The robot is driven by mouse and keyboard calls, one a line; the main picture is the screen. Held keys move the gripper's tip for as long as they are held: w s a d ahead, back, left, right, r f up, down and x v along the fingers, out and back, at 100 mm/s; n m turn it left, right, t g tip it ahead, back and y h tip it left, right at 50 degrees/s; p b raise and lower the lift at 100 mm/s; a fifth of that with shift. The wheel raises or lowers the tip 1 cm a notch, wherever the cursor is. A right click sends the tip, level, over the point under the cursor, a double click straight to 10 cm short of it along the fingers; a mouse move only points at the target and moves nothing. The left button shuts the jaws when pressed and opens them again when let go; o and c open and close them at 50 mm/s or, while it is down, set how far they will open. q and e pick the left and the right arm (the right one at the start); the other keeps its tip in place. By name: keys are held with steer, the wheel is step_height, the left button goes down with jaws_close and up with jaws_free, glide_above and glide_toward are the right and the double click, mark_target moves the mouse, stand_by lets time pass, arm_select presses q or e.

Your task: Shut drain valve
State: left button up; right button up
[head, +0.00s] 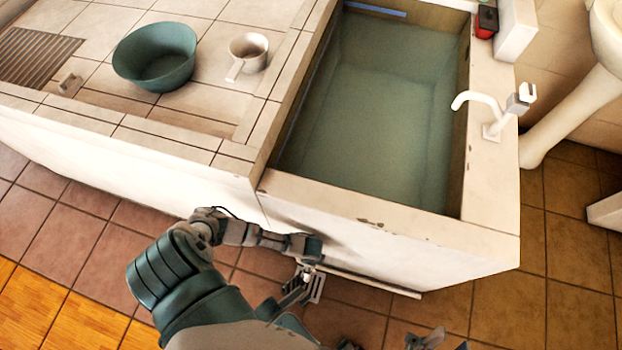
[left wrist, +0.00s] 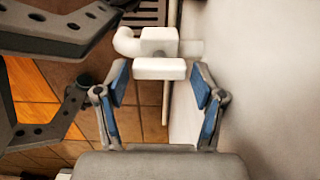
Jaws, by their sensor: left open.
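The white drain valve shows in the left wrist view, with an elbow pipe, a body and a flat block-like handle (left wrist: 160,69) on the near side. My left gripper (left wrist: 161,78) is open, its blue-padded fingers on either side of the handle with a gap at each side. In the head view my left arm reaches down to the basin's front wall, and its gripper and the valve are not clear there. My right gripper (head: 425,339) shows only in part at the bottom edge of the head view, and its jaw state is unclear.
The basin (head: 370,110) holds greenish water, with a white tap (head: 491,117) on its right rim. A green bowl (head: 157,58) and a white mug (head: 248,53) stand on the tiled counter. The pale wall (left wrist: 265,80) is close at right in the wrist view.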

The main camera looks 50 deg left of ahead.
arm_select(q)
step_height(320, 180, up, 11)
steer(key=shift+r, duration=0.2)
stand_by(0.6)
